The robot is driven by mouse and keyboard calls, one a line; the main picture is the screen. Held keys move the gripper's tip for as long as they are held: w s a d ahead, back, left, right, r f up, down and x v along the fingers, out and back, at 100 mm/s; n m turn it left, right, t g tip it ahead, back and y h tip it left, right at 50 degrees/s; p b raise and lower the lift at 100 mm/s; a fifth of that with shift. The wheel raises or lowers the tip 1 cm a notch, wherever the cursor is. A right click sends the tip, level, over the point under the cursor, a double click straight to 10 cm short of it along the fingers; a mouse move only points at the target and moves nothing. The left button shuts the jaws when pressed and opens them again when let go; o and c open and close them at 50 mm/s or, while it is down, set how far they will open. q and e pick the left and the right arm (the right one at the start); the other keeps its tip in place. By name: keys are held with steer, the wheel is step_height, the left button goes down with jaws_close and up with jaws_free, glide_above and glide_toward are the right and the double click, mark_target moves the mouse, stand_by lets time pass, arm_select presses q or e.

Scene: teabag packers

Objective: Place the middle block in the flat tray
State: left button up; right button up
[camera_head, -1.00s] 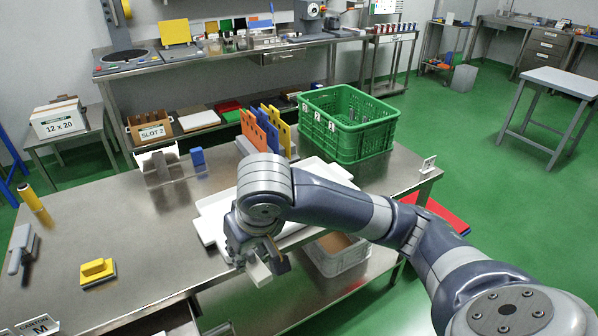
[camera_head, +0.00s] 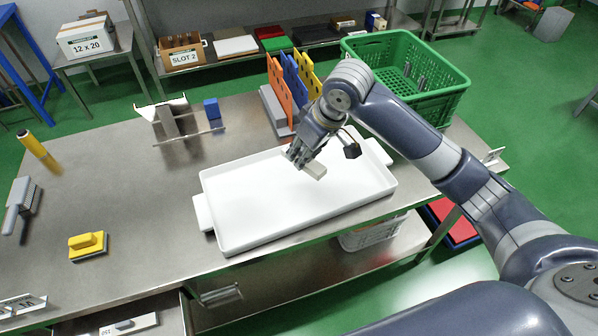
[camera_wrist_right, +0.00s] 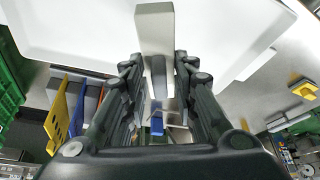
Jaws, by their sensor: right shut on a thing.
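My right gripper (camera_head: 306,160) is shut on a pale off-white block (camera_head: 315,170). The block sticks out beyond the fingertips over the inside of the flat white tray (camera_head: 222,244). In the right wrist view the block (camera_wrist_right: 154,28) extends up from between the fingers (camera_wrist_right: 160,85), with the white tray (camera_wrist_right: 75,30) behind it. The block looks raised above the tray floor; the exact gap is hard to tell. The tray is otherwise empty where I can see it. My left gripper is not in view.
Upright orange, blue and yellow panels (camera_head: 280,95) stand behind the tray, beside a green crate (camera_head: 440,75). A metal stand (camera_head: 165,122) and a small blue block (camera_head: 212,108) are at the back left. A yellow-handled block (camera_head: 88,246) lies on the left; the table between is clear.

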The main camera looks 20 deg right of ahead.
steer(key=w+f+n, duration=0.1)
steer(key=w, duration=0.1)
steer(key=w+f+n+y, duration=0.1)
steer(key=w+f+n, duration=0.1)
steer(key=shift+a+f+g+p, duration=0.1)
steer(key=shift+a+g+p, duration=0.1)
steer(key=shift+g+p, duration=0.1)
steer(key=p, duration=0.1)
glide_above(292, 184)
steer(key=s+d, duration=0.1)
steer(key=shift+n, duration=0.3)
step_height(292, 184, down, 6)
steer(key=shift+s+d+r, duration=0.1)
steer(key=shift+f, duration=0.7)
step_height(292, 184, down, 3)
steer(key=shift+f, duration=0.1)
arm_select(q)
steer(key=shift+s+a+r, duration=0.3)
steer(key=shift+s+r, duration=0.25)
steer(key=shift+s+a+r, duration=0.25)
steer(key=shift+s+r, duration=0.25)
arm_select(e)
steer(key=shift+f, duration=0.15)
steer(key=o, duration=1.1)
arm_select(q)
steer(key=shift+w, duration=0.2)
